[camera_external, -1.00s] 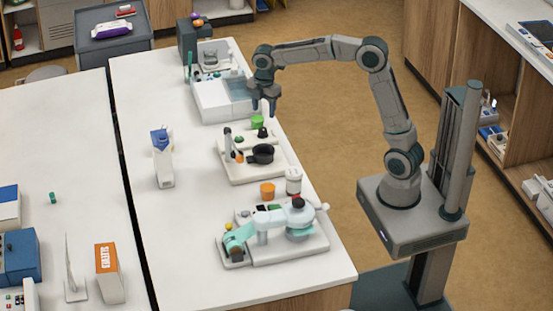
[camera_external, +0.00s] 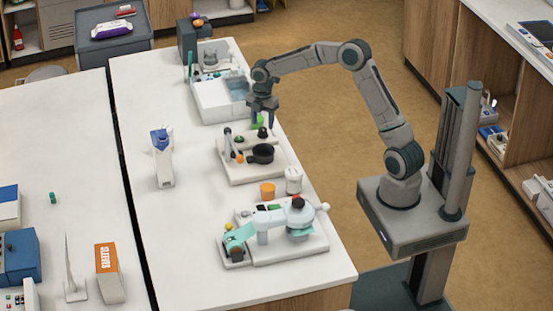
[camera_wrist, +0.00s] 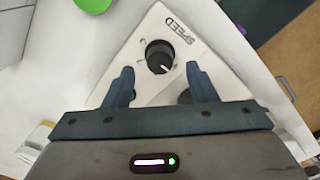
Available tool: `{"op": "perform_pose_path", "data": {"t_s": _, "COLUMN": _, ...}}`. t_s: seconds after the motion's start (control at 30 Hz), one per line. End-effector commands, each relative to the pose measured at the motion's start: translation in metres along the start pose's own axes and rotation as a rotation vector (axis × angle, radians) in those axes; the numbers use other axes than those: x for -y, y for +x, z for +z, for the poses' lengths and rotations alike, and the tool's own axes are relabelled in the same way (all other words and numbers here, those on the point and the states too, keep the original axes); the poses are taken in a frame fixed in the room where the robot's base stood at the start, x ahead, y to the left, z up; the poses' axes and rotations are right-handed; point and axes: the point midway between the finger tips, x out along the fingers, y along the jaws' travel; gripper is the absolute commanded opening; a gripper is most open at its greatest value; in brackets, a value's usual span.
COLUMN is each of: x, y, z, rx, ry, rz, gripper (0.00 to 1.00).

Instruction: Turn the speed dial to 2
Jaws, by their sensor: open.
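The speed dial (camera_wrist: 160,57) is a round black knob with a white pointer line, on a white panel (camera_wrist: 199,62) printed SPEED. In the wrist view its pointer aims toward the lower right of the picture. The scale marks beside it are too small to read. My gripper (camera_wrist: 160,85) is open, with one finger on each side below the dial, apart from it. In the external view my gripper (camera_external: 262,118) points down above the far side of the middle device (camera_external: 262,174), where a black knob (camera_external: 262,132) shows just below the fingers.
A green object (camera_wrist: 93,4) lies close by at the panel's upper left. A carton (camera_external: 163,165) stands left.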

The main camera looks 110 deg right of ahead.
Motion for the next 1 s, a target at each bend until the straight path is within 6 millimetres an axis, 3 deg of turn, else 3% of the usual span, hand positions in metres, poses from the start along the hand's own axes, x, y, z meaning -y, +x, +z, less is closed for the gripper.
{"op": "perform_pose_path", "data": {"t_s": 0.2, "x": 0.000, "y": 0.027, "z": 0.000, "rx": 0.000, "ry": 0.001, "rz": -0.001, "gripper": 0.52}}
{"op": "perform_pose_path", "data": {"t_s": 0.57, "x": 0.000, "y": 0.034, "z": 0.000, "rx": -0.001, "ry": 0.001, "rz": 0.001, "gripper": 0.52}}
{"op": "perform_pose_path", "data": {"t_s": 0.6, "x": 0.000, "y": 0.034, "z": 0.000, "rx": 0.000, "ry": 0.001, "rz": 0.001, "gripper": 0.49}}
{"op": "perform_pose_path", "data": {"t_s": 0.77, "x": 0.000, "y": 0.034, "z": 0.000, "rx": 0.000, "ry": 0.001, "rz": 0.001, "gripper": 0.07}}
{"op": "perform_pose_path", "data": {"t_s": 1.0, "x": 0.000, "y": 0.033, "z": 0.000, "rx": 0.000, "ry": 0.011, "rz": 0.001, "gripper": 0.07}}
